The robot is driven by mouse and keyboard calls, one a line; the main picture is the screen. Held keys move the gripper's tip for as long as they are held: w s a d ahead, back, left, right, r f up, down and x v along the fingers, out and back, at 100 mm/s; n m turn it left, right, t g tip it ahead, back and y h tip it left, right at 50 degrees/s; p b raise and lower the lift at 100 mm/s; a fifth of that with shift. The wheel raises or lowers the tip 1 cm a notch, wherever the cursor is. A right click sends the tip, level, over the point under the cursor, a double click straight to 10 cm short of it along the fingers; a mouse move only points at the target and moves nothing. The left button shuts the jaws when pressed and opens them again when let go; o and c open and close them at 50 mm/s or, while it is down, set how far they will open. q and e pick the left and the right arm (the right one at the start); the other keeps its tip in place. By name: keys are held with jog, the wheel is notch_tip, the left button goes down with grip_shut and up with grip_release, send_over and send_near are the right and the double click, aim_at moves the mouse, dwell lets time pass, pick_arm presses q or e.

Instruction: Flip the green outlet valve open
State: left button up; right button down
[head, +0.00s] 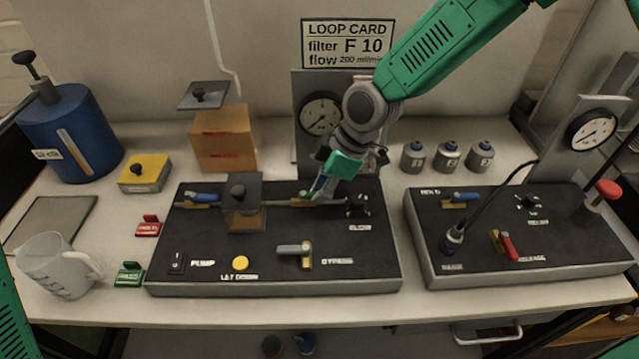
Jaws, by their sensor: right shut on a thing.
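My right gripper (322,190) reaches down from the upper right to the back of the left black panel (340,276). Its fingers are shut on a small green lever, the green outlet valve (305,195), on the pipe right of the square-topped filter housing (243,191). The fingers hide much of the valve, so its exact angle is hard to tell. A blue-handled valve (203,196) sits on the same pipe at the left. My left gripper is not in view.
A gauge (320,114) stands behind the gripper. A flow knob (357,205) is close on its right. A brass-ended bypass lever (295,251), yellow button (240,263) and pump switch (177,262) are in front. Three small canisters (447,156) stand at the right.

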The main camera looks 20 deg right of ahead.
jog(key=shift+w+d+n, duration=0.1)
jog(key=shift+w+n, duration=0.1)
jog(key=shift+n, duration=0.1)
jog(key=c, duration=1.6)
grip_release()
jog(key=shift+o, duration=0.3)
jog(key=shift+d, duration=0.2)
jog(key=v, duration=1.2)
jog(key=shift+w, duration=0.1)
